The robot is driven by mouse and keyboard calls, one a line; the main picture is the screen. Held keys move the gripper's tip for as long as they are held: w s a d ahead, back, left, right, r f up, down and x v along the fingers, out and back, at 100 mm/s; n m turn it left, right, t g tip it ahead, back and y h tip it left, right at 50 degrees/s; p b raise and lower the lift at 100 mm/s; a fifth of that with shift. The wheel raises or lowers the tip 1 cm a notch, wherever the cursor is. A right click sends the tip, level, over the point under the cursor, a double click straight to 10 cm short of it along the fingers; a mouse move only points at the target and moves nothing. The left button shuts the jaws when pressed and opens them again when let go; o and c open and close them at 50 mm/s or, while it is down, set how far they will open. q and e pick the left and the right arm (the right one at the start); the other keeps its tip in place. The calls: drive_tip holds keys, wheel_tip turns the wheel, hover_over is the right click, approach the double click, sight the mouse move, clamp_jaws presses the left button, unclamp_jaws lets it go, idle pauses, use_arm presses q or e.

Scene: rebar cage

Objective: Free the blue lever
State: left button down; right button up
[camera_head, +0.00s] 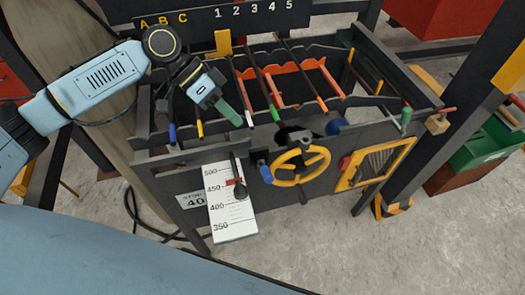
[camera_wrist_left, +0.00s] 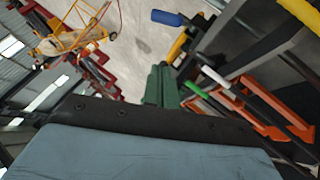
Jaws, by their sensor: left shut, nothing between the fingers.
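A row of dark levers with coloured tips sticks out of the front of the dark frame. The blue lever (camera_head: 172,133) is the leftmost in the head view, and its blue grip also shows at the top of the left wrist view (camera_wrist_left: 167,18). A yellow-tipped lever (camera_head: 200,128) is beside it, then a white-tipped one (camera_head: 249,119). My left gripper (camera_head: 229,113) has green fingers, which are shut and empty. They point down between the yellow and white tips, apart from the blue grip. The fingers also show in the left wrist view (camera_wrist_left: 162,86). My right gripper is not in view.
Orange-red bars (camera_head: 272,92) lie among the levers. Floor in front is clear.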

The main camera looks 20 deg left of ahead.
use_arm(q)
hover_over(261, 169)
drive_tip(key=w, duration=0.2)
drive_tip(key=f, duration=0.4)
drive_tip(key=a+f, duration=0.1)
drive_tip(key=f, duration=0.3)
drive_tip(key=s+f, duration=0.1)
drive_tip(key=f, duration=0.1)
drive_tip(key=shift+s+d+p, duration=0.25)
drive_tip(key=shift+d+p, duration=0.1)
drive_tip(key=shift+s+f, duration=0.2)
drive_tip(key=shift+f, duration=0.25)
drive_tip(key=shift+d, duration=0.15)
